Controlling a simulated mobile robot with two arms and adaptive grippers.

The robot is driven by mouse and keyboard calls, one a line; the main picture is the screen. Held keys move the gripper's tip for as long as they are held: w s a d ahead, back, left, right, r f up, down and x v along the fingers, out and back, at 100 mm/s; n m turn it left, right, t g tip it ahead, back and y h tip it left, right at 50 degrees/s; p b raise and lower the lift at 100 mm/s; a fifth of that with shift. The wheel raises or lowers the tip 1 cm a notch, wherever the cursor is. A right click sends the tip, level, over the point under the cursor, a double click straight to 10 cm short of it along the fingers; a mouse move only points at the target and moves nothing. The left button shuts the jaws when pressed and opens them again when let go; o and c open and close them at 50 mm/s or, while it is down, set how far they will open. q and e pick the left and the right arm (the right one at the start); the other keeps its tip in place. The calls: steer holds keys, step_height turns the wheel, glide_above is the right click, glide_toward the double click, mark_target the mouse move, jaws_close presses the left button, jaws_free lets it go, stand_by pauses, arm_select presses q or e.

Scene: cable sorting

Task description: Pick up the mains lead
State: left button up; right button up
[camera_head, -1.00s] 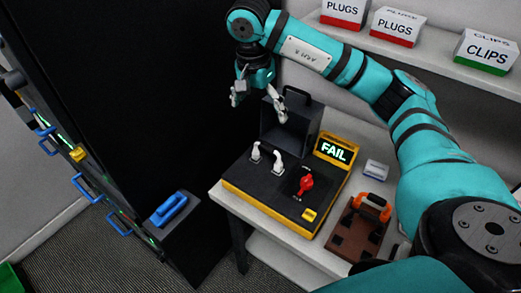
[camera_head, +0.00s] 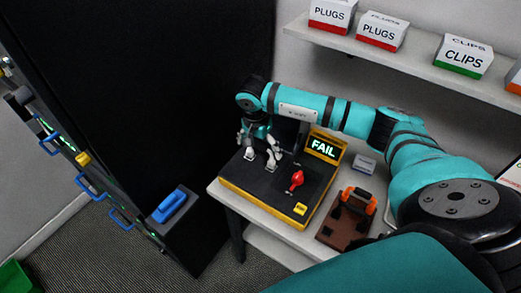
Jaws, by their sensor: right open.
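My right gripper (camera_head: 258,147) is open and points down over the back left of the black-and-yellow tester (camera_head: 262,190). Its fingers are close to two white fittings on the tester's top; I cannot tell whether they touch. The left fitting (camera_head: 251,154) is partly covered by the gripper. A red fitting (camera_head: 296,181) stands to the right on the tester, and the tester's screen (camera_head: 323,147) reads FAIL. I cannot make out a mains lead clearly in this view. My left gripper is not in view.
A brown board (camera_head: 335,231) with an orange-handled tool (camera_head: 358,200) and a small pale box (camera_head: 364,163) lie right of the tester. A tall black cabinet (camera_head: 150,90) stands left. A shelf (camera_head: 400,58) with labelled boxes is above.

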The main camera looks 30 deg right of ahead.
steer(key=shift+f, duration=0.5)
steer(key=c, duration=1.2)
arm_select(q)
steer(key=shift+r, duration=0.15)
arm_select(e)
steer(key=shift+c, duration=0.2)
steer(key=shift+r, duration=0.1)
